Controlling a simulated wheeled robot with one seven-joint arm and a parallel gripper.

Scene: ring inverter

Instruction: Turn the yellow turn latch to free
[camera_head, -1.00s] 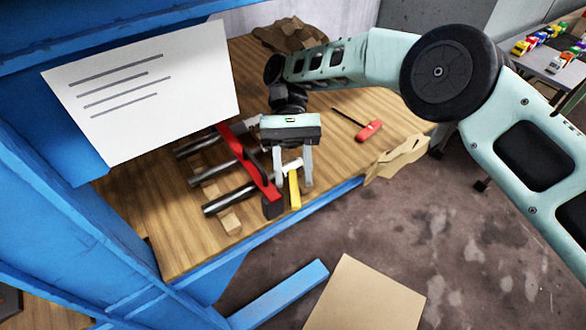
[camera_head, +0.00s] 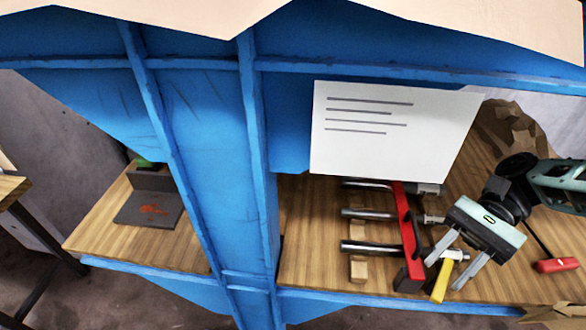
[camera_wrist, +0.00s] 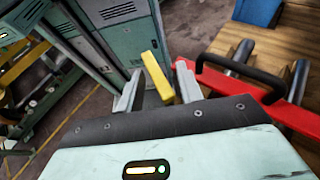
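The yellow turn latch (camera_head: 442,280) is a short bar at the front end of the red frame (camera_head: 410,230) on the wooden bench. In the wrist view the yellow latch (camera_wrist: 157,78) stands between my two fingers, with a visible gap on both sides. My gripper (camera_head: 443,276) is open, its fingers pointing down toward the bench front edge on either side of the latch; it also shows in the wrist view (camera_wrist: 156,88). I cannot tell whether a finger touches the latch. The red frame (camera_wrist: 235,82) with its black handle is right of the fingers in the wrist view.
Dark metal rods (camera_head: 370,248) and wooden blocks (camera_head: 358,270) lie left of the red frame. A red-handled screwdriver (camera_head: 556,265) lies to the right. A blue post (camera_head: 215,190) and a white sheet (camera_head: 390,130) stand near. A grey plate (camera_head: 150,210) lies on the bench at left.

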